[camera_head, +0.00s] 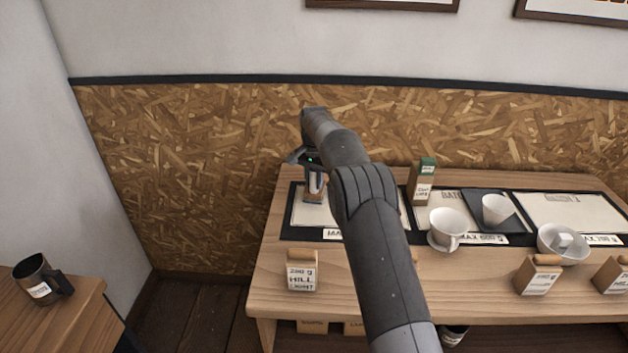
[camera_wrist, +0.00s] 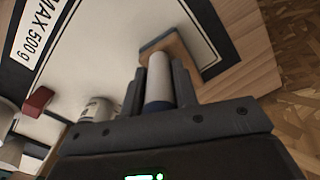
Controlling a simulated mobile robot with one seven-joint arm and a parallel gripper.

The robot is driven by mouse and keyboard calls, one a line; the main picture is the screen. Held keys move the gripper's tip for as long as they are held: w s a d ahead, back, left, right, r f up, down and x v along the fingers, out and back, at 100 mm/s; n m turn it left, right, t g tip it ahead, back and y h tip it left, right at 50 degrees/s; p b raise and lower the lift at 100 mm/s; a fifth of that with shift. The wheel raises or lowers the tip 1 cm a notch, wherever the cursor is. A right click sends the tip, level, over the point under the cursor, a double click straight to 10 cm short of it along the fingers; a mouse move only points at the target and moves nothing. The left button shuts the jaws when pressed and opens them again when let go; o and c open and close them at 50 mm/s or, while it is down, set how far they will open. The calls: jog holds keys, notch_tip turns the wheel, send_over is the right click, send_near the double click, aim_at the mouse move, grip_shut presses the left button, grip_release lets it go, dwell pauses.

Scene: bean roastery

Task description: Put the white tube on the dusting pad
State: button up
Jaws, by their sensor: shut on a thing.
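My gripper (camera_head: 314,170) is at the back left of the long table in the head view. In the wrist view its fingers (camera_wrist: 159,72) are shut on the sides of the white tube (camera_wrist: 158,88). The tube's far end points at a small brown, blue-edged block (camera_wrist: 178,47), which looks like the dusting pad. This block lies on the left white panel, and it also shows below my gripper in the head view (camera_head: 314,197). I cannot tell whether the tube touches it. My arm hides part of the panel.
The left panel (camera_head: 305,212) has a dark border. To the right stand a green-topped carton (camera_head: 423,183), a white cup (camera_head: 448,228), a dark tray (camera_head: 484,203) with a cup, and a bowl (camera_head: 563,246). A labelled bag (camera_head: 301,272) stands at the front left.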

jog(key=shift+f, duration=0.1)
jog(key=o, duration=0.9)
jog(key=shift+o, duration=0.2)
